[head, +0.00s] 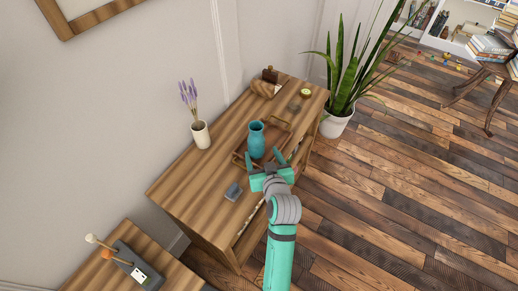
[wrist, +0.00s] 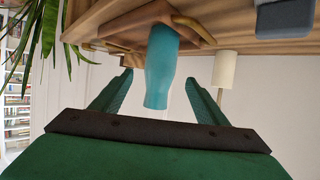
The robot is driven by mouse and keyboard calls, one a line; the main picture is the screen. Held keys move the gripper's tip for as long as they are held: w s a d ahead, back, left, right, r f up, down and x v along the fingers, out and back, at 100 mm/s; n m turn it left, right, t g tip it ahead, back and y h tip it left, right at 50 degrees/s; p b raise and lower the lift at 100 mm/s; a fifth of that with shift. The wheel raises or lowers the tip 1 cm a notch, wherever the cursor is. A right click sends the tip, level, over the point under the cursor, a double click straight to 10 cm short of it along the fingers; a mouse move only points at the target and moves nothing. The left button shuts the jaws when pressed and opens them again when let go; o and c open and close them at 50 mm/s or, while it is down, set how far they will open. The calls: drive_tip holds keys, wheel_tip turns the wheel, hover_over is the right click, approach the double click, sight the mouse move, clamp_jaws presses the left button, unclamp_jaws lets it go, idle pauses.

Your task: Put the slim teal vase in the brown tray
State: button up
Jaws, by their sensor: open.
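The slim teal vase (head: 256,141) stands upright on the wooden cabinet, within the brown tray (head: 278,136). The wrist view is upside down and shows the vase (wrist: 161,65) with its base at the tray (wrist: 122,28), which has brass-coloured handles. My gripper (head: 263,157) is open on the near side of the vase. In the wrist view its two fingers are spread to either side of the vase's upper part, with visible gaps. The vase hides part of the tray.
A white vase with lavender (head: 201,135) stands at the cabinet's left back. A small grey block (head: 233,191) lies left of my gripper. A wooden holder (head: 270,75) and a small green-topped bowl (head: 305,93) are farther back. A potted plant (head: 338,118) stands beyond the cabinet.

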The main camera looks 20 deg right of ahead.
drive_tip(key=shift+h, duration=0.3)
drive_tip(key=s+a+f, duration=0.1)
drive_tip(key=s, duration=0.2)
drive_tip(key=s+a+f, duration=0.2)
drive_tip(key=s, duration=0.1)
drive_tip(key=s+a+f, duration=0.2)
drive_tip(key=s, duration=0.1)
drive_tip(key=s+a+r, duration=0.1)
drive_tip(key=s+a, duration=0.3)
drive_tip(key=s, duration=0.5)
drive_tip(key=s+a+r+n+t+y, duration=0.1)
drive_tip(key=s+a, duration=0.4)
drive_tip(key=s, duration=0.4)
drive_tip(key=s+a+r+t+y, duration=0.1)
drive_tip(key=s+a, duration=0.3)
drive_tip(key=s, duration=0.5)
drive_tip(key=shift+a+r, duration=0.25)
drive_tip(key=shift+a, duration=0.15)
